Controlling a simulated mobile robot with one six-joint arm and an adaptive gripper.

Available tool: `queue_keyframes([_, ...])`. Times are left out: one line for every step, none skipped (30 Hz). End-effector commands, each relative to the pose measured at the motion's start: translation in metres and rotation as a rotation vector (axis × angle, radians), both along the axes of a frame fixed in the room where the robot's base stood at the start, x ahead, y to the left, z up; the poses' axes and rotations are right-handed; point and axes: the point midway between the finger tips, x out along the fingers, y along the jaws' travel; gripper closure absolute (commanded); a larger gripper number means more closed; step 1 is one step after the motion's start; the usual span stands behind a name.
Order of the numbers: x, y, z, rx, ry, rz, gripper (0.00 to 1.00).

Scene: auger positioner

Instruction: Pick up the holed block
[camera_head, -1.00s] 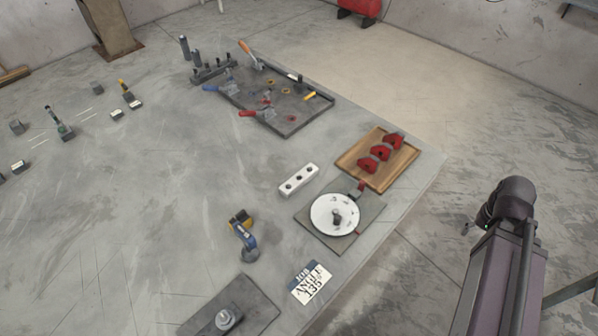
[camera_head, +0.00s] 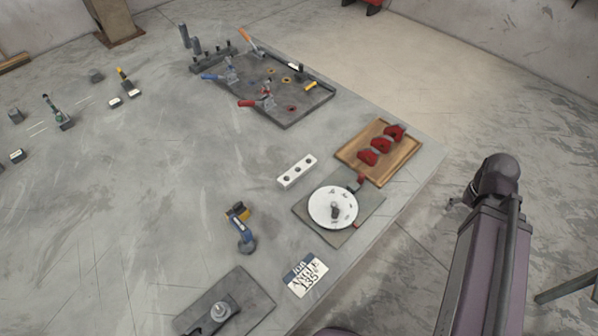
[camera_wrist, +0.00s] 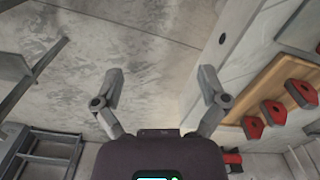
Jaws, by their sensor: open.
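The holed block is a white bar with several dark holes in its top (camera_head: 297,171). It lies flat on the grey table (camera_head: 150,200), left of the wooden board and above the round white dial. My gripper (camera_wrist: 160,88) shows in the wrist view with its two fingers spread apart and nothing between them. It is off the table's edge, over the floor. The holed block is not clearly visible in the wrist view.
A wooden board (camera_head: 400,165) bears red blocks (camera_head: 381,145). The white dial (camera_head: 333,206) sits on a square plate. An angle card (camera_head: 305,275), a blue-handled tool (camera_head: 241,232) and a dark tray of clamps (camera_head: 285,108) stand around. Table around the block's left side is clear.

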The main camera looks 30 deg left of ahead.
Motion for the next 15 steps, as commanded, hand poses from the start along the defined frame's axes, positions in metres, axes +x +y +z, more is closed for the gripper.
queue_keyframes([0.004, 0.005, 0.001, 0.000, 0.000, 0.000, 0.03])
queue_keyframes([0.005, 0.008, 0.001, 0.000, 0.000, -0.002, 0.03])
queue_keyframes([0.008, 0.012, 0.002, 0.000, 0.000, -0.006, 0.03])
queue_keyframes([0.011, 0.018, 0.002, 0.000, 0.000, -0.006, 0.03])
queue_keyframes([0.013, 0.025, 0.003, 0.000, 0.000, -0.007, 0.03])
queue_keyframes([0.017, 0.033, 0.003, 0.000, 0.000, -0.010, 0.03])
queue_keyframes([0.020, 0.040, 0.004, 0.000, 0.000, -0.014, 0.03])
queue_keyframes([0.023, 0.046, 0.005, 0.000, 0.000, -0.019, 0.03])
queue_keyframes([0.027, 0.056, 0.005, 0.000, 0.000, -0.025, 0.03])
queue_keyframes([0.031, 0.064, 0.006, 0.000, 0.000, -0.030, 0.03])
queue_keyframes([0.034, 0.072, 0.007, 0.000, 0.000, -0.035, 0.03])
queue_keyframes([0.038, 0.084, 0.008, 0.000, 0.000, -0.043, 0.03])
queue_keyframes([0.041, 0.093, 0.009, 0.000, 0.000, -0.049, 0.03])
queue_keyframes([0.044, 0.102, 0.009, 0.000, 0.000, -0.054, 0.03])
queue_keyframes([0.047, 0.115, 0.010, 0.000, 0.000, -0.062, 0.03])
